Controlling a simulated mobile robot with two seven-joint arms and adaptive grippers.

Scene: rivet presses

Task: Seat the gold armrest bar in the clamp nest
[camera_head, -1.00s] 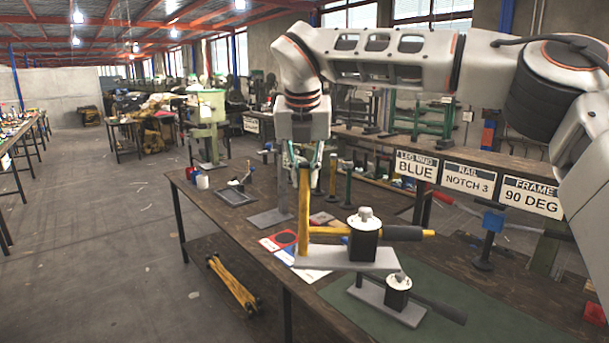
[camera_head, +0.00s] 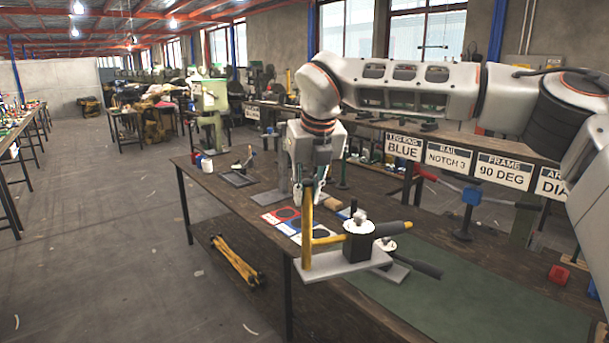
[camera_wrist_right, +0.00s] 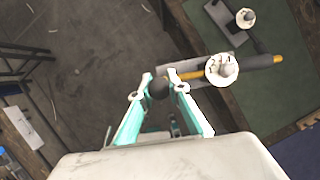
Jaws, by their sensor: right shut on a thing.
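My right gripper (camera_head: 309,190) is shut on the gold bar (camera_head: 307,228), which hangs upright; its dark top end shows between the fingers in the right wrist view (camera_wrist_right: 158,89). The bar's lower end overlaps the left end of a grey plate (camera_head: 340,264); I cannot tell whether they touch. The plate bears a black clamp block (camera_head: 358,246) with a white top. A level gold piece runs from the upright bar to this block, and a dark grip with a gold tip (camera_head: 408,227) sticks out beyond. A second, similar clamp (camera_head: 385,246) stands behind, partly hidden. My left gripper is not in view.
The plate's left end juts past the table's front edge. A green mat (camera_head: 470,300) lies clear to the right. A sheet with red and dark rings (camera_head: 282,214) and a grey tray (camera_head: 238,179) lie to the left. Labelled signs (camera_head: 452,157) stand behind.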

